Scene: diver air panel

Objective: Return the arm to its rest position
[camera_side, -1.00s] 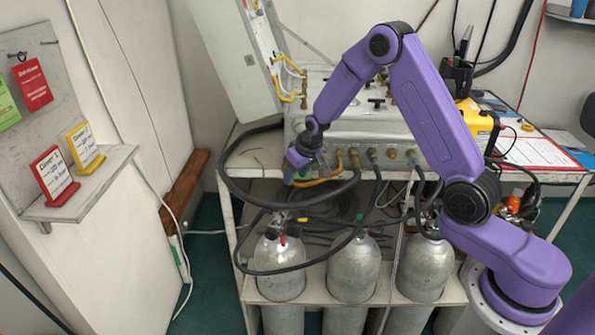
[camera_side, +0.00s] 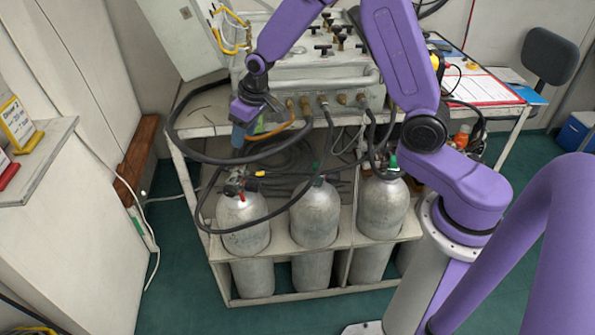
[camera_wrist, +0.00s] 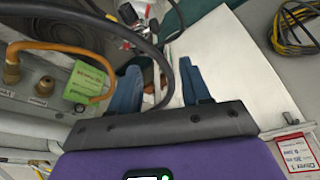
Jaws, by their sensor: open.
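My purple arm reaches across the front of the air panel (camera_side: 300,72) in the side view. My gripper (camera_side: 239,137) hangs at the panel's left front corner, by the hoses, with its blue fingers pointing down. In the wrist view my gripper (camera_wrist: 160,72) shows its two blue fingers spread apart. A black hose (camera_wrist: 150,55) passes through the view between them; I cannot tell whether it touches a finger. I see nothing gripped. A green tag (camera_wrist: 88,85) and an orange hose (camera_wrist: 50,47) are at the left of the wrist view.
Gas cylinders (camera_side: 313,215) stand in the rack below the panel. Black hoses (camera_side: 190,150) loop around the gripper. A yellow card stand (camera_side: 17,125) is on the left shelf. A red-edged card (camera_wrist: 295,150) shows in the wrist view. Green floor is open at the left front.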

